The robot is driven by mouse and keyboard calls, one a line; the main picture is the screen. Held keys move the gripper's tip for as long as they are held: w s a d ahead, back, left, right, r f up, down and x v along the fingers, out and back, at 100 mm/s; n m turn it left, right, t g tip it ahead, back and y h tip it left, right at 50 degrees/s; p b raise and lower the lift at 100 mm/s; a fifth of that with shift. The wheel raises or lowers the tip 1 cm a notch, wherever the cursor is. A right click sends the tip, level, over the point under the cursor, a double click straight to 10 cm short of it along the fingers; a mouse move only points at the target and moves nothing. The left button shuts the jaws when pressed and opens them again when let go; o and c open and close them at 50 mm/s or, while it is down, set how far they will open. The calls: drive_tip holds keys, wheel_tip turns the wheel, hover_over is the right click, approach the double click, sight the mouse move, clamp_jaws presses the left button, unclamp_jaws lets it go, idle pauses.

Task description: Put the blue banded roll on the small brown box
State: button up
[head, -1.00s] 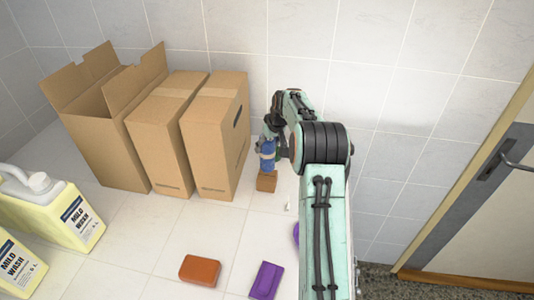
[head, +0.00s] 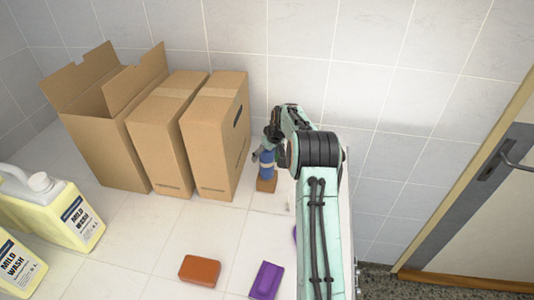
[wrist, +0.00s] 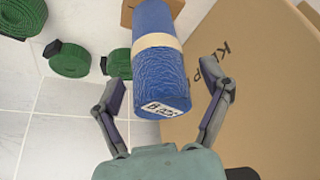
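The blue banded roll (head: 267,167) stands upright on the small brown box (head: 265,185), beside the tall cartons. In the wrist view the roll (wrist: 160,82) shows its cream band and a white label on its near end. A corner of the small brown box (wrist: 128,12) shows past its far end. My gripper (wrist: 168,88) is open, with its fingers spread to either side of the roll's near end and a visible gap on each side. In the head view my gripper (head: 270,142) is at the roll's top and partly hides it.
A tall closed carton (head: 217,140) stands close left of the roll, with another carton (head: 165,135) and an open carton (head: 105,125) beyond. Green coils (wrist: 70,59) lie on the tiles. An orange block (head: 200,270) and a purple block (head: 266,281) lie in front.

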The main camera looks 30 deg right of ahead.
drive_tip(key=v, duration=1.2)
drive_tip(key=s+a+r+n+g, duration=0.1)
drive_tip(key=s+a+r, duration=0.3)
drive_tip(key=a, duration=0.5)
drive_tip(key=s+a+r+g, duration=0.1)
drive_tip(key=s+a+r, duration=0.1)
drive_tip(key=s+a, duration=0.6)
drive_tip(key=s+a+f+g, duration=0.1)
drive_tip(key=s+a, duration=0.2)
drive_tip(key=s, duration=0.4)
drive_tip(key=s+a+f+g, duration=0.1)
drive_tip(key=s+a+f, duration=0.1)
drive_tip(key=s+a, duration=0.2)
drive_tip(key=s+a+f+n+y, duration=0.1)
drive_tip(key=s+a, duration=0.3)
drive_tip(key=s, duration=0.6)
drive_tip(key=shift+f+g, duration=0.2)
drive_tip(key=shift+g, duration=0.2)
drive_tip(key=shift+a, duration=0.15)
